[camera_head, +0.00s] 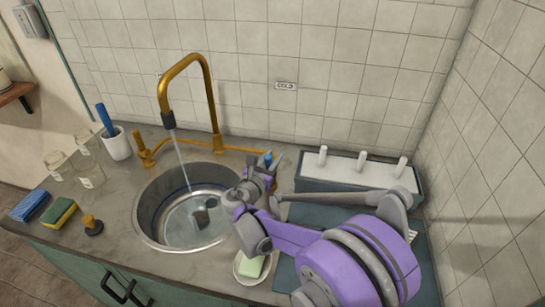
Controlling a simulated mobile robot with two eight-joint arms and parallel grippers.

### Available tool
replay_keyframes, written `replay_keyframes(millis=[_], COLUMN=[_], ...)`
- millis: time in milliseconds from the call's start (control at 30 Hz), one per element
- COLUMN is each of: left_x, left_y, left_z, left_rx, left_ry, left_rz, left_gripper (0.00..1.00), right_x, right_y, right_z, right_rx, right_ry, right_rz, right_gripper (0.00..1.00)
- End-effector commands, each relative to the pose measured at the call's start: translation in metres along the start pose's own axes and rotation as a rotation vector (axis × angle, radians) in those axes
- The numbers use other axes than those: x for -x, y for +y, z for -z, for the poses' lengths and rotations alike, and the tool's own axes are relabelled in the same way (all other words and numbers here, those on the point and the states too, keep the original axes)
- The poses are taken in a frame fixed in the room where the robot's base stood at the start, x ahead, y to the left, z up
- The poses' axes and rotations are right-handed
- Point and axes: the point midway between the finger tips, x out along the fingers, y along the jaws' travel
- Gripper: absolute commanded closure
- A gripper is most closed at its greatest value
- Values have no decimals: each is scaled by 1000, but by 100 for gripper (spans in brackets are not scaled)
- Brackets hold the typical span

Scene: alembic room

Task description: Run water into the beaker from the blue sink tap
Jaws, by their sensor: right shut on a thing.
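The gold tap (186,68) arches over the round metal sink (147,205), and a thin stream of water (181,158) runs from its dark nozzle into the sink. The blue tap handle (268,158) is at the right end of the gold pipework. My right gripper (265,170) is at this handle and shut on it; its fingers partly hide the contact. A pale, glassy round shape with a small dark piece lies in the sink under the stream; I cannot tell whether it is the beaker. My left gripper is not in view.
Several glass vessels (90,173), a white cup with a blue-handled tool (117,145), a sponge (61,212) and a blue cloth (29,205) stand left. A soap dish (240,270) is in front of the sink. A white-topped rack (345,170) stands right.

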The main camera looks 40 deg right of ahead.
Motion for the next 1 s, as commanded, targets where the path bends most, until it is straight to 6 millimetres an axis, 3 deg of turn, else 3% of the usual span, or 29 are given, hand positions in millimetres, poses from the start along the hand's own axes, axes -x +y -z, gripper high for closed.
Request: replay_keyframes(millis=[433, 467, 600, 1000], left_x=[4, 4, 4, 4], left_y=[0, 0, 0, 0], left_z=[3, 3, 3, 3], left_rx=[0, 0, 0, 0], left_ry=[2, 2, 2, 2], left_rz=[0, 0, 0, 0], left_gripper=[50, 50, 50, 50], right_x=[-4, -4, -4, 4], right_y=[0, 0, 0, 1], right_z=[1, 1, 1, 0], right_rx=[11, 11, 12, 12], right_ry=[74, 74, 73, 73], right_rz=[5, 5, 5, 3], right_gripper=[100, 66, 40, 39])
